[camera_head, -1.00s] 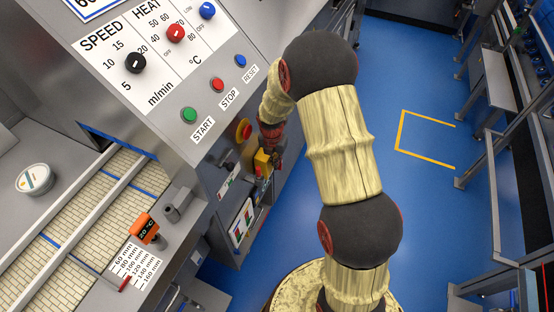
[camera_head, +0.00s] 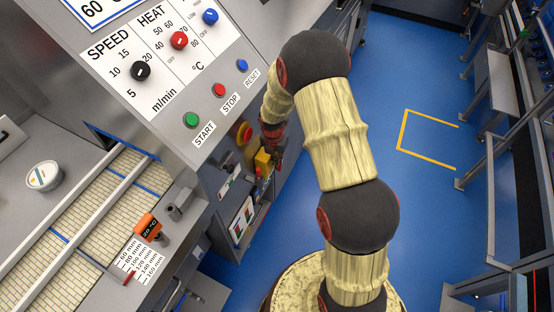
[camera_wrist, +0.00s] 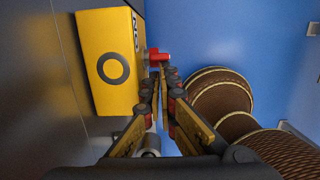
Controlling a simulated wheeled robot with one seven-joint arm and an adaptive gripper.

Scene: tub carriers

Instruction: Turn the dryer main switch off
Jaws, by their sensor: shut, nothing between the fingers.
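The main switch is a yellow box (camera_wrist: 105,40) on the side of the grey machine, with a black ring mark and partly visible lettering. A red lever (camera_wrist: 158,56) sticks out from its right side in the wrist view. My gripper (camera_wrist: 164,72) is shut and empty, its fingertips close to the lever; I cannot tell if they touch it. In the head view the yellow box (camera_head: 262,160) is small and partly hidden by my wrist.
The control panel above carries a black speed knob (camera_head: 140,71), a red heat knob (camera_head: 179,40), and a green start button (camera_head: 191,120). A red mushroom button on yellow (camera_head: 244,133) sits near the switch. Blue floor (camera_head: 400,80) is open to the right.

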